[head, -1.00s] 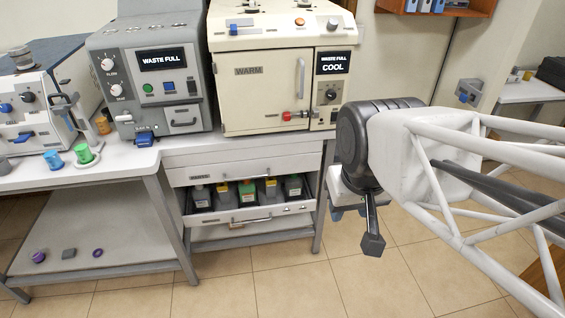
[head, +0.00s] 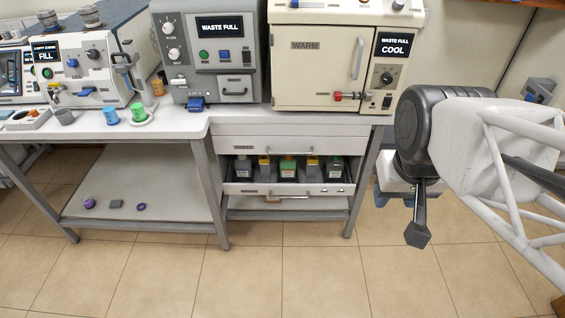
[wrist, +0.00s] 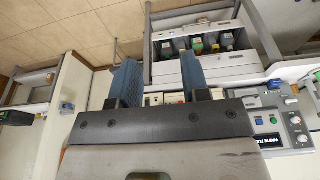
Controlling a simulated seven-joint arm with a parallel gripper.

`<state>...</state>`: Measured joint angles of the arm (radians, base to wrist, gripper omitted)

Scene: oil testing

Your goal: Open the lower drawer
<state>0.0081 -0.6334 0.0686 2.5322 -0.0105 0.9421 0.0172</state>
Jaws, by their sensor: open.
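The upper drawer (head: 242,145) is a white front with a bar handle, under the bench, and looks closed. Below it, the lower drawer (head: 240,188) has a low white front with a handle and labels. Several bottles with coloured caps stand in a row behind that front; I cannot tell how far it is pulled out.
A cream machine (head: 310,75) and a grey machine (head: 240,70) stand on the bench (head: 180,124). Bench legs (head: 209,190) flank the drawers. The tiled floor (head: 285,265) before the drawers is clear.

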